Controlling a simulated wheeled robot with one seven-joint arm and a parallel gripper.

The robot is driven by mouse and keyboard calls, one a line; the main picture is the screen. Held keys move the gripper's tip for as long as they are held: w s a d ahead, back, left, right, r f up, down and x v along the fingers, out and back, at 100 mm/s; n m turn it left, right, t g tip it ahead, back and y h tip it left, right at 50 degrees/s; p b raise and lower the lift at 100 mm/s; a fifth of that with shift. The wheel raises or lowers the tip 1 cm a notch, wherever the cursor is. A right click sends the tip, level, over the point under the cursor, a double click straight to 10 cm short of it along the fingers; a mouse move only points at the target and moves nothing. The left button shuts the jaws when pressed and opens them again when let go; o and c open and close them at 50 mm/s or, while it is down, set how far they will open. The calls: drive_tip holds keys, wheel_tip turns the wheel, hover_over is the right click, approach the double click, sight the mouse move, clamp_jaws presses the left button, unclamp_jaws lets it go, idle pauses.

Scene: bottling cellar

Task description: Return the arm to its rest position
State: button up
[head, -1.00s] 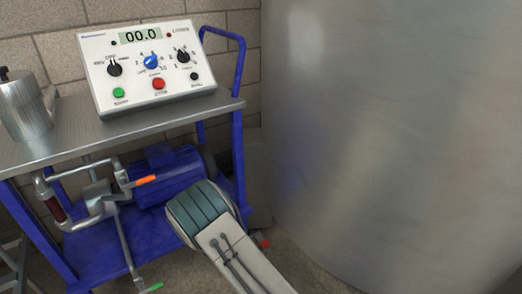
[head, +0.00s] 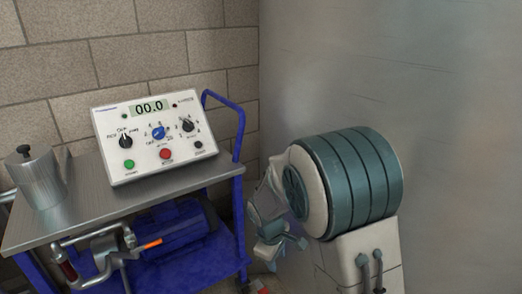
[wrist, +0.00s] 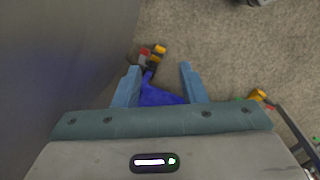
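My arm shows large at the lower right of the head view, with a thick teal-ringed joint in front of the big metal tank (head: 330,75). Smaller arm parts hang to the left of that joint, beside the cart's right end. I cannot make out my fingertips there. In the wrist view my gripper (wrist: 160,76) points down at the floor, its two blue fingers apart and nothing held between them. A blue corner of the cart's lower part (wrist: 160,97) shows below and between the fingers.
The blue cart's metal top (head: 85,190) carries a control box (head: 150,135) reading 00.0 and a lidded metal pot (head: 37,178). A blue pump motor (head: 175,235) and pipework sit beneath. A brick wall stands behind. Speckled floor (wrist: 230,50) is open in the wrist view.

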drive_tip(key=s+d+r+m+p, duration=0.3)
drive_tip(key=s+r+m+p, duration=0.1)
drive_tip(key=r, duration=0.7)
drive_tip(key=s+d+r+m+t+y+p, duration=0.1)
drive_tip(key=s+d+r+m+p, duration=0.3)
drive_tip(key=r, duration=0.7)
drive_tip(key=s+d+r+m+p, duration=0.3)
drive_tip(key=s+r+p, duration=0.5)
drive_tip(key=s+r, duration=0.3)
drive_tip(key=shift+d+m+y, duration=0.35)
drive_tip(key=shift+m+y, duration=0.05)
drive_tip(key=shift+m, duration=0.1)
